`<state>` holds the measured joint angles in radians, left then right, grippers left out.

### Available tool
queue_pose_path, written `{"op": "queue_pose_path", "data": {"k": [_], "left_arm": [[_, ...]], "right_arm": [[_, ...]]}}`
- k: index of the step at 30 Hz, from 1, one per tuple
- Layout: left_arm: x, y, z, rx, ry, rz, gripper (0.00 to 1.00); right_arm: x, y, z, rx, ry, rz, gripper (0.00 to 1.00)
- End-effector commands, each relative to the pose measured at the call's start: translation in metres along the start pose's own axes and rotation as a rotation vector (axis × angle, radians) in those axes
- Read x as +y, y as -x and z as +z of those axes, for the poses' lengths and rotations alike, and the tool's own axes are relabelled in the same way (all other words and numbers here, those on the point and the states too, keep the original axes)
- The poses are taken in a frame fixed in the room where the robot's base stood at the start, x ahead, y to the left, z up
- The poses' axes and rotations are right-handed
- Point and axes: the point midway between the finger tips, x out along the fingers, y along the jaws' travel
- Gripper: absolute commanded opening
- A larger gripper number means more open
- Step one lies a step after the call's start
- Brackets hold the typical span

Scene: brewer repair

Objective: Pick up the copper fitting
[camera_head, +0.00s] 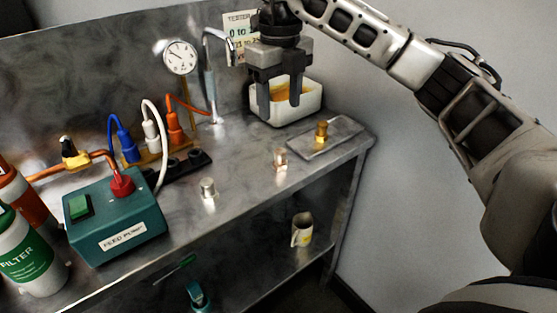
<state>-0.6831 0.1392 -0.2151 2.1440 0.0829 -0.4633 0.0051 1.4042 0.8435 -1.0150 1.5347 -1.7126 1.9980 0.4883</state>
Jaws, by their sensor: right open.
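A small copper-coloured fitting (280,159) stands upright on the metal bench, left of a grey plate. My right gripper (279,104) is open, fingers pointing down, behind and above the fitting in the picture. Its fingers overlap a white tub (295,113) with something orange inside; I cannot tell whether they are in front of the tub or over it. Nothing shows between the fingers. My left gripper is out of view.
A brass fitting (321,132) stands on the grey plate (335,143). A silver fitting (208,188) stands nearer the teal feed pump (115,220). A gauge (180,57), coloured hoses and bottles fill the left. A mug (301,230) stands on the lower shelf.

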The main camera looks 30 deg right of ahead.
Motion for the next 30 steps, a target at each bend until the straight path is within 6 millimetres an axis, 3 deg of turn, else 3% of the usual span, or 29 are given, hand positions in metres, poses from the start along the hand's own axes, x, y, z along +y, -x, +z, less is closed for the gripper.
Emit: {"op": "queue_pose_path", "data": {"k": [3,9,17,24,30], "left_arm": [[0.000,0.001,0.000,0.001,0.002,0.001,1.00],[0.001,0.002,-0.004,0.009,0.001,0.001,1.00],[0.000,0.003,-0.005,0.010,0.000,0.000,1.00],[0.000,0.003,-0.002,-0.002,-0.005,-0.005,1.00],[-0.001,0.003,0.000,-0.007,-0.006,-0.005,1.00]], "right_arm": [[0.000,-0.029,-0.001,0.005,0.001,0.001,0.56],[0.001,-0.066,0.000,0.003,0.002,0.003,0.56],[0.001,-0.086,0.000,0.000,0.003,0.004,0.56],[-0.003,-0.120,0.001,0.001,0.004,0.005,0.56],[-0.002,-0.134,0.002,-0.001,0.004,0.005,0.56]]}}
